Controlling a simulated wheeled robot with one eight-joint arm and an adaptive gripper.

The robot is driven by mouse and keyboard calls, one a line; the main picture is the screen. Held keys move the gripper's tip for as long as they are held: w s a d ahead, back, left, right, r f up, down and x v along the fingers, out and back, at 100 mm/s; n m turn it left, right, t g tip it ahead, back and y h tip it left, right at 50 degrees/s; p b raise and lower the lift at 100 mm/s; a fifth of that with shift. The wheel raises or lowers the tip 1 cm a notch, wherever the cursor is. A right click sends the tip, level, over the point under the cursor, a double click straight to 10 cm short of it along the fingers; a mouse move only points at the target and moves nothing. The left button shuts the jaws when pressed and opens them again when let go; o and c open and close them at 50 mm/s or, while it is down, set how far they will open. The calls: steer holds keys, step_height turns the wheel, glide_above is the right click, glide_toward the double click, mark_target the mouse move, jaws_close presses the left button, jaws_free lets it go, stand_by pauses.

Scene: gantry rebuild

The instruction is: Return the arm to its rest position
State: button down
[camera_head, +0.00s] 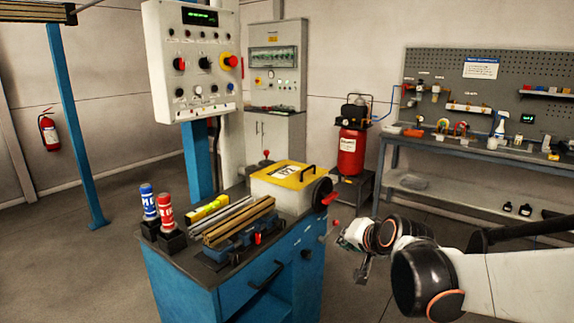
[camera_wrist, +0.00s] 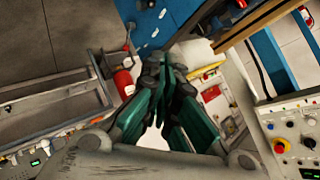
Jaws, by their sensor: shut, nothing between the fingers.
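My arm reaches in from the right in the head view, bent at its dark joints. My gripper (camera_head: 362,268) hangs at its end, fingers pointing down, over the open floor to the right of the blue cabinet (camera_head: 255,290). In the wrist view my gripper (camera_wrist: 168,75) shows two green-and-black fingers drawn together at the tips. It is shut and holds nothing. It is apart from the cabinet and the things on it.
The cabinet top bears a yellow-lidded box (camera_head: 285,172), a blue vise (camera_head: 232,240), a blue can (camera_head: 148,200) and a red can (camera_head: 165,210). A control panel (camera_head: 195,60) stands behind. A red compressor (camera_head: 351,150) and a workbench (camera_head: 480,155) stand at the back right.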

steer(key=s+d+f+n+g+h, duration=0.1)
steer(key=s+d+n, duration=0.1)
steer(key=s, duration=1.2)
steer(key=s+d+n+g+h, duration=0.1)
steer(key=s+d+n+g, duration=0.1)
steer(key=s, duration=1.2)
steer(key=shift+d+f+n+g+h, duration=0.35)
steer(key=shift+d+n, duration=0.2)
steer(key=shift+n, duration=0.35)
steer(key=shift+w, duration=0.1)
